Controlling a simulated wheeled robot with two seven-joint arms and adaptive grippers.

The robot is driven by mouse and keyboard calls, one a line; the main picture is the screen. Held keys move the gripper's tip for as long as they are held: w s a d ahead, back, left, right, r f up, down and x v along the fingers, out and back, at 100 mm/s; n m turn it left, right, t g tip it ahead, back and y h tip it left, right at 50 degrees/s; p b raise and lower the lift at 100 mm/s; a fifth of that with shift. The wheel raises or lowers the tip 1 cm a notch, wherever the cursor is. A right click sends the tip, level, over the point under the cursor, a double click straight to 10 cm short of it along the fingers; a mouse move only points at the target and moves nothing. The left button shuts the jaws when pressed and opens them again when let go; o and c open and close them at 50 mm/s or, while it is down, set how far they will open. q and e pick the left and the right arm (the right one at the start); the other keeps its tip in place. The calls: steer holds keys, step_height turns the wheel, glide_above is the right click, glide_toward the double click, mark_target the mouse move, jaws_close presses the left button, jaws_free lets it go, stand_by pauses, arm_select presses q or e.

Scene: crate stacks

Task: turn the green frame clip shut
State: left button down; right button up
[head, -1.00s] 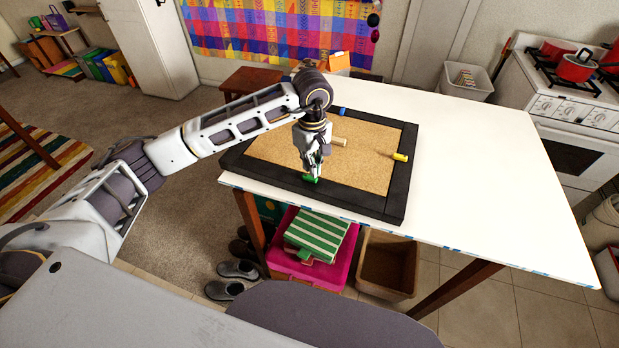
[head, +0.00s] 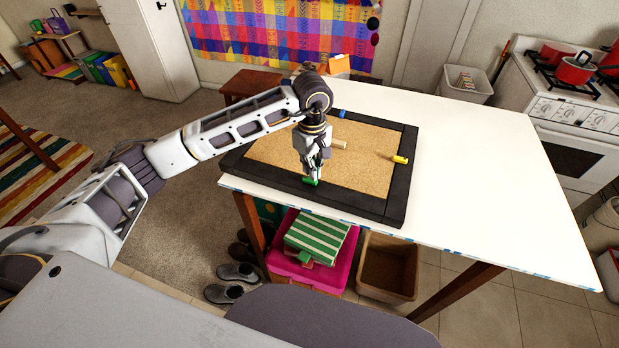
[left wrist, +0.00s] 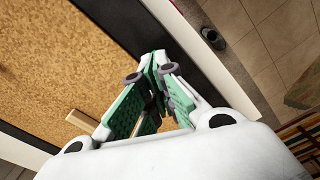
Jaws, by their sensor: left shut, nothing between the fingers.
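The green frame clip (head: 310,182) sits on the near side of the black frame (head: 350,203), around a cork board (head: 275,150). My left gripper (head: 315,177) points down at the clip, its fingertips right at it. I cannot tell whether they touch it. The fingers are shut with nothing between them. In the left wrist view the closed left gripper (left wrist: 157,68) has green pads and covers the spot where the clip is, so the clip cannot be made out there. My right gripper is not in view.
A yellow clip (head: 400,159) is at the frame's right side and a blue clip (head: 342,113) at its far side. A small wooden piece (head: 339,145) lies on the cork just beyond my gripper. The white table (head: 480,180) is bare to the right.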

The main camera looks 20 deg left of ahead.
mark_target(309, 192)
arm_select(q)
steer(key=shift+f+b, duration=0.95)
steer(key=shift+f, duration=0.1)
stand_by(1.3)
steer(key=shift+r, duration=0.2)
stand_by(0.5)
steer(key=shift+s+d+b, duration=0.15)
steer(key=shift+s+b, duration=0.55)
steer(key=shift+s, duration=0.95)
steer(key=shift+f+b, duration=0.55)
steer(key=shift+b, duration=0.2)
stand_by(0.9)
